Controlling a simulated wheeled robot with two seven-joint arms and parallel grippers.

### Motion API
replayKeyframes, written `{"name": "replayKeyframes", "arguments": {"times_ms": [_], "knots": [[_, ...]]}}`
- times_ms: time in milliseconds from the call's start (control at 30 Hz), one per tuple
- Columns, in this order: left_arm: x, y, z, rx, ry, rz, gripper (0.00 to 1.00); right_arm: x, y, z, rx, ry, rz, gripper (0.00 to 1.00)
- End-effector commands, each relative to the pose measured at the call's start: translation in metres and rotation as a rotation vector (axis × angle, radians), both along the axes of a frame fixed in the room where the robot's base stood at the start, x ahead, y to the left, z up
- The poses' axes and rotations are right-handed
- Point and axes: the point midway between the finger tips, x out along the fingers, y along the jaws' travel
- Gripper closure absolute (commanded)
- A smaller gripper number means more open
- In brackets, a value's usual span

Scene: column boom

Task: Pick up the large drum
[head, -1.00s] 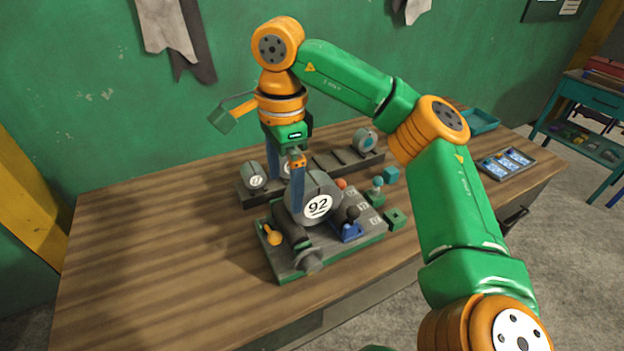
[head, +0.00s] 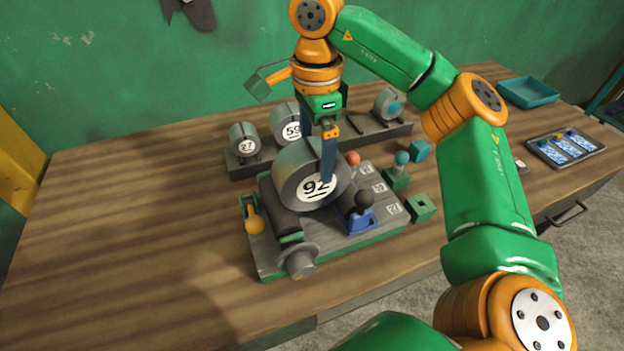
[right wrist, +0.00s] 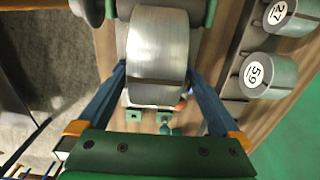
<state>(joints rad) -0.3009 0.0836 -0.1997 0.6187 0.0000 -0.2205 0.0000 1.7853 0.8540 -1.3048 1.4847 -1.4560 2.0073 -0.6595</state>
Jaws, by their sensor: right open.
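The large drum (head: 290,190) is a grey metal cylinder with a white "92" label on its end face. It lies on its side on a grey and green bench fixture (head: 370,236). My right gripper (head: 316,163) points down over the drum, open. One blue finger is in front of the labelled face; the other is behind, its tip hidden. In the right wrist view the drum (right wrist: 157,45) lies between the spread fingers of the gripper (right wrist: 158,72). I cannot tell whether either finger touches it. My left gripper is out of view.
Smaller drums "27" (head: 243,138) and "59" (head: 288,120) sit on a rack behind, with another drum (head: 385,105) at its right end. A black-knobbed blue lever (head: 360,218) and an orange-ended lever (head: 254,222) flank the large drum. The table's left side (head: 130,220) is clear.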

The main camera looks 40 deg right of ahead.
Motion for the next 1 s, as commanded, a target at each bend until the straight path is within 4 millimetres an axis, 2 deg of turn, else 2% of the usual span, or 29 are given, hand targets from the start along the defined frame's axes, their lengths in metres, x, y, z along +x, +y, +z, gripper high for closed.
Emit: {"name": "replayKeyframes", "arguments": {"times_ms": [67,133,267,500,867,900,1000], "knots": [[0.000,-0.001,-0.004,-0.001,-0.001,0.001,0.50,-0.001,0.004,-0.016,0.000,0.004,0.003,0.00],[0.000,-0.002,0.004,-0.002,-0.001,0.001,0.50,-0.002,0.008,-0.025,-0.002,0.004,0.003,0.00],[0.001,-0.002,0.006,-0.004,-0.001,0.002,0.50,-0.002,0.009,-0.046,-0.001,0.002,-0.001,0.00],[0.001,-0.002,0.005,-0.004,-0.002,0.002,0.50,-0.001,0.010,-0.051,0.001,-0.001,-0.002,0.00],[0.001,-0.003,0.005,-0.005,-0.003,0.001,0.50,-0.001,0.010,-0.051,0.001,-0.001,-0.001,0.97],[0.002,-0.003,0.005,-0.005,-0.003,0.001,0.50,-0.001,0.010,-0.051,0.001,-0.001,-0.001,1.00],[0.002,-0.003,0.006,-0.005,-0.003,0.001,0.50,-0.001,0.010,-0.050,0.001,-0.002,-0.001,1.00]]}}
